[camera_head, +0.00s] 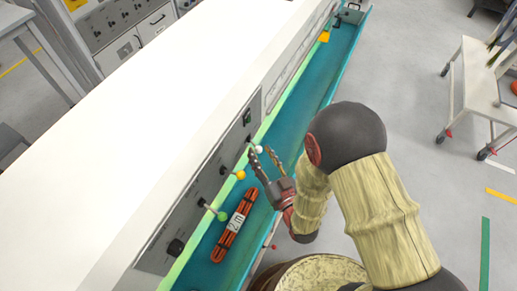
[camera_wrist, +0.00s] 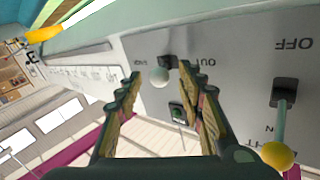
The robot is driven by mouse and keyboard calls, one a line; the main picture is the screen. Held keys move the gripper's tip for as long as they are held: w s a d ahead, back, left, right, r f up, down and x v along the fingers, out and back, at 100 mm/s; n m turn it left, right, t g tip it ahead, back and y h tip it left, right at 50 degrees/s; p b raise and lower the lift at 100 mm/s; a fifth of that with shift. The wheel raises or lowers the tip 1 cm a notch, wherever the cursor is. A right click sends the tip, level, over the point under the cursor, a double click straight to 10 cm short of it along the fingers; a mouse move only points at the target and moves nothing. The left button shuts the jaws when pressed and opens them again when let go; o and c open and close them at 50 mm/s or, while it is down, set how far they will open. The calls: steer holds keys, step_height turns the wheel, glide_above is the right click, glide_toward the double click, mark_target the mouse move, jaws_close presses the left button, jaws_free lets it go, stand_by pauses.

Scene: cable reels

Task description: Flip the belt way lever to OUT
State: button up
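The belt way lever, with a white ball knob (camera_head: 258,149), sticks out of the grey control panel on the side of the long white bench. In the wrist view the white knob (camera_wrist: 160,78) hangs from a dark slot between an OUT label and another label too small to read surely; the lettering is upside down. The knob lies nearer the other label's side. My gripper (camera_head: 261,152) is open, and its two fingertips (camera_wrist: 160,75) are on either side of the knob in the wrist view. No contact is visible, and the depth gap is unclear.
A yellow-knobbed lever (camera_head: 240,175) and a green-knobbed lever (camera_head: 222,216) are beside it on the panel. The yellow knob (camera_wrist: 277,155) is close to one finger. An orange cable bundle (camera_head: 233,228) lies on the teal belt channel (camera_head: 325,75) below.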

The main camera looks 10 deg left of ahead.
mark_target(260, 152)
steer(key=v, duration=0.4)
steer(key=shift+s+d, duration=0.25)
steer(key=shift+s, duration=0.1)
steer(key=s+d+f+g+h, duration=0.3)
steer(key=d+f+g+h, duration=0.15)
steer(key=f, duration=0.35)
steer(key=s+d+f+g+h, duration=0.25)
steer(key=f+g, duration=0.25)
steer(key=f, duration=0.3)
steer(key=s+d+r+m+h, duration=0.1)
steer(key=d+r, duration=0.4)
steer(key=r, duration=0.8)
steer(key=s+d+r+m+h, duration=0.1)
steer(key=d+r, duration=0.4)
steer(key=r, duration=0.8)
steer(key=s+d+r+m+h, duration=0.1)
steer(key=s+d+r, duration=0.3)
steer(key=r, duration=0.9)
steer(key=shift+d+r+m, duration=0.25)
steer(key=shift+d+m, duration=0.2)
steer(key=shift+m, duration=0.35)
